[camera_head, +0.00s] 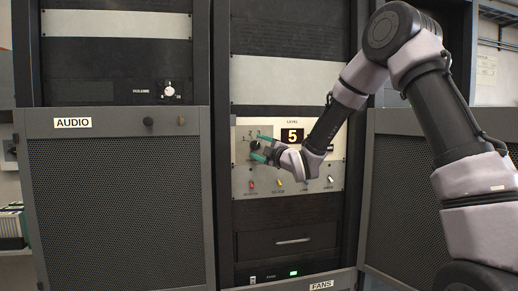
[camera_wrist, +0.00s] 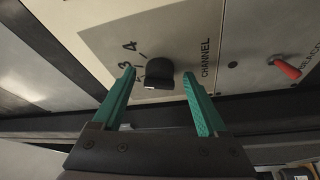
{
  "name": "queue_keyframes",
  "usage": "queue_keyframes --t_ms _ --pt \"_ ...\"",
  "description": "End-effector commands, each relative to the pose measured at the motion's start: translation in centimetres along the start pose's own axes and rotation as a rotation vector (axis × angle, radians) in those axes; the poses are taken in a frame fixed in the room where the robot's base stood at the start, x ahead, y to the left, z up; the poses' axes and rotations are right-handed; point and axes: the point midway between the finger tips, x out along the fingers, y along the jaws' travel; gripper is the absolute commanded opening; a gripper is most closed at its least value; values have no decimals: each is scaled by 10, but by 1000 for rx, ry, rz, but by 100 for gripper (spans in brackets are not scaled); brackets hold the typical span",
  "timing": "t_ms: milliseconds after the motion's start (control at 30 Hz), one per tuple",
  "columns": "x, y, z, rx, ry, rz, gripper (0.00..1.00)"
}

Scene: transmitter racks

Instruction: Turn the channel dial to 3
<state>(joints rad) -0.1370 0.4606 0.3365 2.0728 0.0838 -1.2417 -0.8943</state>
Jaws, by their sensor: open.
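The channel dial is a black knob (camera_wrist: 159,72) on a pale panel, beside the word CHANNEL in the wrist view. The numerals 3 and 4 show at its upper left; other marks are partly hidden. A small light mark shows on the knob's near edge, but I cannot tell which number it points to. My gripper (camera_wrist: 158,76) is open, with one green finger on each side of the knob and a visible gap to both. In the head view, my gripper (camera_head: 259,147) is at the dial (camera_head: 254,145), partly covering it.
The panel holds a LEVEL display (camera_head: 292,135) reading 5 and a row of coloured switches, including a red one (camera_wrist: 286,68). A drawer (camera_head: 290,241) is below. Mesh doors marked AUDIO (camera_head: 115,200) and at right (camera_head: 400,190) flank the rack.

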Motion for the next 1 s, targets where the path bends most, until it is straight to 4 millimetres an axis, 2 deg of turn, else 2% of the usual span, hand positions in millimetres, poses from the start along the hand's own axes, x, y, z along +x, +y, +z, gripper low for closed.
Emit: queue_keyframes --t_ms 167,500,600,800,1000 --pt "-12 0 0 -1 0 0 76" --pt "-79 0 1 -1 -3 -1 76" --pt "-93 0 1 -1 -2 -1 76" --pt "-108 0 1 0 -1 0 76" --pt "-108 0 0 1 -1 0 76"
